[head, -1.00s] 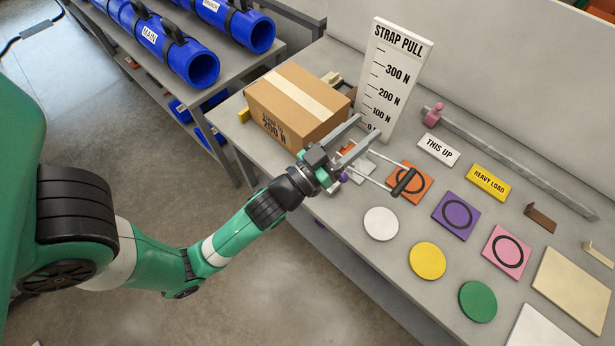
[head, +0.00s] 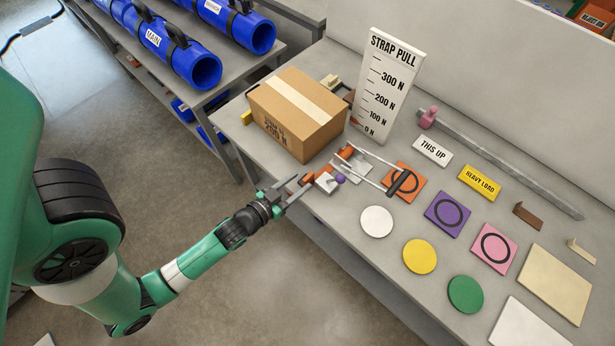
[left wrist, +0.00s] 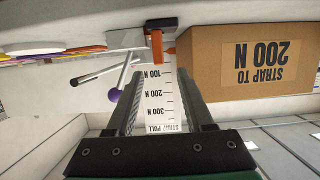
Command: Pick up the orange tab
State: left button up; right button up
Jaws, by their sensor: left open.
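The orange tab (head: 307,179) sticks out at the table's near edge, beside a white piece and a purple ball (head: 340,179). In the left wrist view the orange tab (left wrist: 157,46) shows upright in the gap ahead of the fingers, below a dark block. My left gripper (head: 304,184) is open at the table's front edge, its fingertips close to the tab. In the left wrist view the gripper (left wrist: 158,76) has its fingers spread, with nothing clearly between them. Contact with the tab cannot be told. My right gripper is not in view.
A cardboard box (head: 298,112) stands behind the tab, with the STRAP PULL board (head: 387,88) to its right. A metal frame with a dark handle (head: 398,182) lies right of the tab. Coloured discs and plates cover the table further right. Open floor lies in front.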

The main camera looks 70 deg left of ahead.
aim_at(307, 178)
pick_arm(q)
jog(key=shift+w+a+f, duration=0.15)
jog(key=shift+w+f, duration=0.05)
jog(key=x, duration=0.4)
jog(key=shift+w+a+f, duration=0.1)
jog(key=shift+w+f, duration=0.15)
grip_shut()
